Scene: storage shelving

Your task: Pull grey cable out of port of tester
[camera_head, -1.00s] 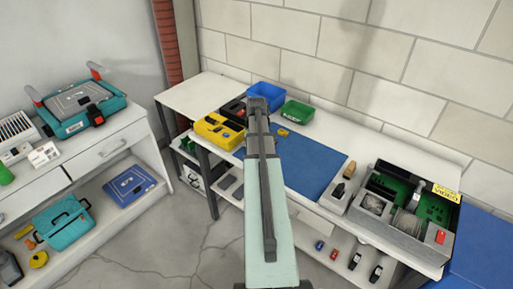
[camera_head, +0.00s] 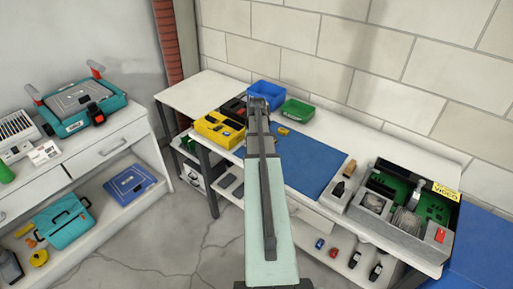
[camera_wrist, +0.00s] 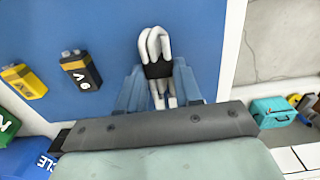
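In the wrist view a grey cable (camera_wrist: 157,46), folded in a bundle with a black band, lies between the two blue fingers of my gripper (camera_wrist: 158,72), over a blue surface. The fingers flank the band closely. I cannot tell whether they press on it. In the head view my gripper (camera_head: 258,104) is over the workbench, near the blue bin, and my arm hides the cable there. I cannot make out the tester or its port for certain.
A yellow block (camera_wrist: 23,80) and a black block (camera_wrist: 80,70) lie left of the cable. The bench holds a blue bin (camera_head: 265,92), a green bin (camera_head: 297,110), a yellow case (camera_head: 218,130) and, at right, an open grey case (camera_head: 395,232). The blue mat (camera_head: 310,168) is mostly clear.

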